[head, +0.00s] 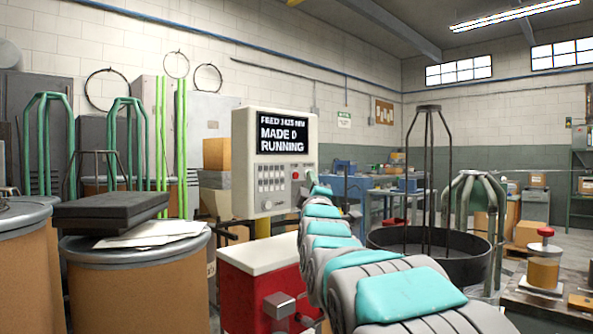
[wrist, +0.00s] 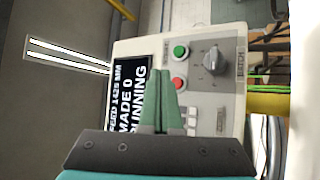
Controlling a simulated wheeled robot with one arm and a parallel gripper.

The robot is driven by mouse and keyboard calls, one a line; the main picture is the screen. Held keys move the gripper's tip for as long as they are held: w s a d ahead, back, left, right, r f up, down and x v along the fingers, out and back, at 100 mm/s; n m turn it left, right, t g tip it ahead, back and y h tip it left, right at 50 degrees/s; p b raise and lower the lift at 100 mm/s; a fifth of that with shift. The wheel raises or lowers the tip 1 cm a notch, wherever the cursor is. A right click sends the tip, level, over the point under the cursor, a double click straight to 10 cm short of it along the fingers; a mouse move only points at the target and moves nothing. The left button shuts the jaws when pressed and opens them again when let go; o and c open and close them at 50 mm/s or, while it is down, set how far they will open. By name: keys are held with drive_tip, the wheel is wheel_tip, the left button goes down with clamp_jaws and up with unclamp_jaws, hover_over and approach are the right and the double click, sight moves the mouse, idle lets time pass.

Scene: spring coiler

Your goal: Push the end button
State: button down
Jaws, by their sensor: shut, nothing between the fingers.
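The control panel (head: 256,210) is a pale box with a black screen (head: 282,134) reading "FEED 1425 MM, MADE 0, RUNNING". In the wrist view the panel (wrist: 225,110) appears turned sideways, with a green button (wrist: 181,52), a red button (wrist: 179,84) and a grey knob (wrist: 211,60) beside the word "BATCH". No button label reading "end" is legible. My gripper (wrist: 160,74) is shut and empty, its teal fingertips in front of the panel near the red button; contact cannot be told. In the head view my gripper (head: 315,186) is at the panel's right edge.
A red cabinet (head: 250,292) with a pale top stands below the panel. Drums (head: 135,290) with black slabs (head: 110,209) stand at left. A dark wire reel stand (head: 425,255) is at right. A red mushroom button (head: 545,232) tops a post farther right.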

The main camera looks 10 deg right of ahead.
drive_tip(key=shift+w+a+r+p, duration=0.1)
drive_tip(key=shift+w+a+p, duration=0.3)
drive_tip(key=shift+w+a, duration=0.4)
drive_tip(key=shift+w+d, duration=0.1)
drive_tip(key=shift+w, duration=0.1)
idle(1.4)
drive_tip(key=shift+w+a+p, duration=0.2)
drive_tip(key=shift+w+p, duration=0.05)
drive_tip(key=shift+p, duration=0.1)
drive_tip(key=shift+w+a+p, duration=0.2)
drive_tip(key=shift+w+p, duration=0.1)
idle(0.7)
drive_tip(key=shift+s, duration=0.1)
drive_tip(key=shift+s+d+b, duration=0.4)
drive_tip(key=shift+s+d, duration=0.05)
drive_tip(key=shift+s, duration=0.15)
drive_tip(key=shift+s+d+b, duration=0.6)
drive_tip(key=shift+s+d, duration=0.15)
drive_tip(key=shift+s, duration=0.25)
drive_tip(key=shift+s+d+b, duration=0.6)
drive_tip(key=shift+s+d, duration=0.1)
drive_tip(key=shift+s, duration=0.3)
